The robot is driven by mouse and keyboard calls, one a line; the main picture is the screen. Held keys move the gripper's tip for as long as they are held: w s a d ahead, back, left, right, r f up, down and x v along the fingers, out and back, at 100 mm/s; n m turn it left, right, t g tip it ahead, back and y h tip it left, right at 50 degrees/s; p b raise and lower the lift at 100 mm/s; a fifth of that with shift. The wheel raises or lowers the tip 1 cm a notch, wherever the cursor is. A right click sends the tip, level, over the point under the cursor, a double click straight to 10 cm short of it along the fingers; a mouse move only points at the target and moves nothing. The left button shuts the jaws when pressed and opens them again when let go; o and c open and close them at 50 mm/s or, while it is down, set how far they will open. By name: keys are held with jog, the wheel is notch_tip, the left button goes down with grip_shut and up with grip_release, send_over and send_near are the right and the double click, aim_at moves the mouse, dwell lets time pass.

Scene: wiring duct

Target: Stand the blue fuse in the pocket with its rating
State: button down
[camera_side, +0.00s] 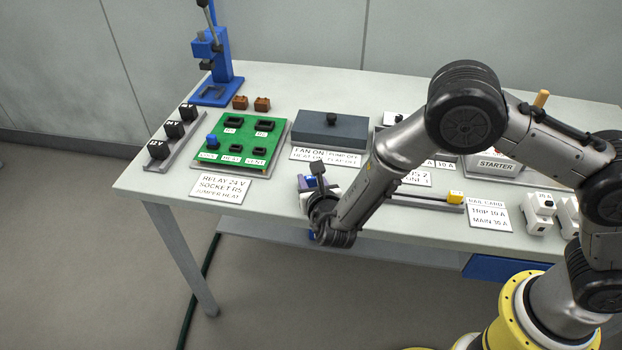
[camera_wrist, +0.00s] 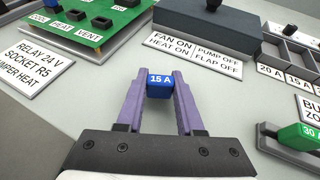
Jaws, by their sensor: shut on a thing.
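The blue fuse (camera_wrist: 160,86), marked 15 A, is held between the purple fingertips of my gripper (camera_wrist: 160,80) in the wrist view. My gripper is shut on it, above the front part of the table. The pocket tray (camera_wrist: 286,48) is at the upper right of the wrist view, apart from the fuse. Its labels read 20 A (camera_wrist: 270,71) and 15 A (camera_wrist: 297,79). In the side view my arm hides part of the tray.
A green 30 A fuse (camera_wrist: 300,136) sits in a grey holder right of my gripper. A dark blue-grey box (camera_side: 332,129) stands behind my gripper, with a label plate before it. A green relay board (camera_side: 238,143) is to the left. Bare table lies between my gripper and the label plates.

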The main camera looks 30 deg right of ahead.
jog(key=shift+f, duration=0.1)
jog(key=c, duration=0.5)
grip_release()
jog(key=shift+c, duration=0.2)
jog(key=shift+s+r, duration=0.15)
jog(key=shift+r, duration=0.1)
jog(key=v, duration=1.1)
jog(key=shift+s, duration=0.3)
